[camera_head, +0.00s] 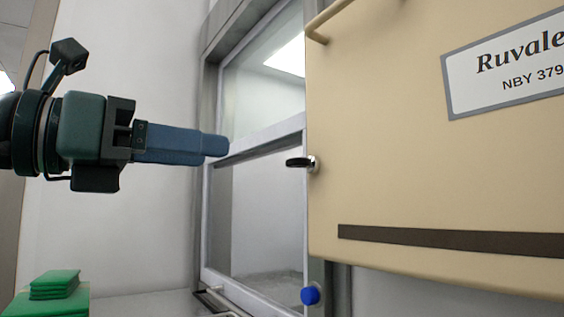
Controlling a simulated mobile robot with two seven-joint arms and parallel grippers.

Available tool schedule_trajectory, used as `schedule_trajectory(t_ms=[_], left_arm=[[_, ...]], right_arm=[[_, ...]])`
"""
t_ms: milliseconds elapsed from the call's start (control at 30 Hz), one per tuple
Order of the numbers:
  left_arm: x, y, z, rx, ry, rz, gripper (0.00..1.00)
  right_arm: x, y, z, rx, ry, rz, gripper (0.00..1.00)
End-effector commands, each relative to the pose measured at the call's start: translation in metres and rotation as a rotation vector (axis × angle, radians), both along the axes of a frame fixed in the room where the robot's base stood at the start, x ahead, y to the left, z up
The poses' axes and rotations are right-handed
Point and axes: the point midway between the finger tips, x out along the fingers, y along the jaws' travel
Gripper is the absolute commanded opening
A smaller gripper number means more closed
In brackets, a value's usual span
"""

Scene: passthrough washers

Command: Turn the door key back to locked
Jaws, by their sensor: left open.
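The door key (296,163) has a dark, flat head that lies about level. It sits in a silver lock (314,164) at the left edge of the beige door (420,170). My left gripper (226,145) comes in from the left with blue fingers pointing right towards the key. It is open and empty, with a clear gap between its fingertips and the key head. The fingers overlap from this side, so the space between them is hidden. My right gripper is not in view.
A beige bar handle (318,28) stands out at the door's upper left. A metal-framed window (255,135) is behind the gripper. A blue knob (310,295) sits below the door. Green folded cloths (55,285) are stacked at lower left.

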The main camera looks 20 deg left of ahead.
Motion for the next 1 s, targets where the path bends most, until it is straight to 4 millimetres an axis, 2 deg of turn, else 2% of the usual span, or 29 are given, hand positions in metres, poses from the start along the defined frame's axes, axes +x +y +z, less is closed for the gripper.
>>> schedule_trajectory(t_ms=[300, 500, 700, 1000], left_arm=[[0.051, -0.042, 0.001, 0.003, 0.005, -0.007, 0.53], [0.079, -0.063, 0.001, 0.001, 0.005, -0.005, 0.53], [0.092, -0.073, 0.0, 0.0, 0.004, -0.004, 0.53], [0.094, -0.074, -0.001, 0.0, 0.004, -0.003, 0.53]], right_arm=[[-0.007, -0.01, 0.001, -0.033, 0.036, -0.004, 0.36], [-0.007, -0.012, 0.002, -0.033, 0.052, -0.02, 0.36], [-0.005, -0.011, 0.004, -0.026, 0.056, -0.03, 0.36], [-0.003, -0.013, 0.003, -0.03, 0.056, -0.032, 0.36]])
